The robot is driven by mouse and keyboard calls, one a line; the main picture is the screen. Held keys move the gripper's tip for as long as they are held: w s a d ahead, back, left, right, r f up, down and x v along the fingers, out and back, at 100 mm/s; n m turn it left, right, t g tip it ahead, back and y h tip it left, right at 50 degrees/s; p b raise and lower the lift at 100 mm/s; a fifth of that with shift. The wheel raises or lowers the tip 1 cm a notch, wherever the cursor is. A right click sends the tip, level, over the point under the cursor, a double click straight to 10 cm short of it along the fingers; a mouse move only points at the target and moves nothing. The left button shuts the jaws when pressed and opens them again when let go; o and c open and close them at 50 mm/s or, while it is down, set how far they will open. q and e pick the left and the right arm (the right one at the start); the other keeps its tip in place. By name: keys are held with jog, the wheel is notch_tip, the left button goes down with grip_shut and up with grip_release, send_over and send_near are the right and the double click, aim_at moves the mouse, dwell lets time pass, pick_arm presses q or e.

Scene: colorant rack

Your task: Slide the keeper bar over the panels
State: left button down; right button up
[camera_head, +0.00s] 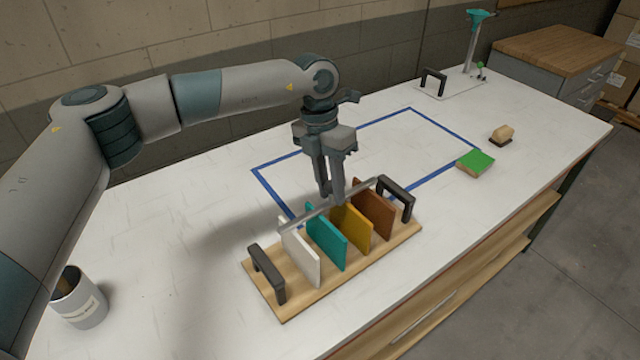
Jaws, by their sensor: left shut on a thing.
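The wooden rack (345,276) stands near the table's front edge, with a black handle at each end. In it stand a white panel (300,256), a teal panel (326,240), a yellow panel (352,228) and a brown panel (374,212), upright in a row. My left gripper (332,198) points down above the row and is shut on the grey keeper bar (305,214). The bar lies along the row at the panels' top back edges, its right end near the right handle. I cannot tell if it touches the panels. My right gripper is not in view.
A blue tape outline (410,108) lies behind the rack. A green block (475,162) and a small tan-topped brush or block (502,135) lie to the right. A grey can (78,298) stands at the left. A teal-topped stand (472,45) is at the back.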

aim_at(329, 181)
pick_arm(q)
jog(key=shift+s+d, duration=0.4)
jog(key=shift+s, duration=0.05)
jog(key=c, duration=1.5)
grip_release()
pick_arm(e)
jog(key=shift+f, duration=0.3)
pick_arm(q)
jog(key=shift+o, duration=0.2)
jog(key=shift+r, duration=0.15)
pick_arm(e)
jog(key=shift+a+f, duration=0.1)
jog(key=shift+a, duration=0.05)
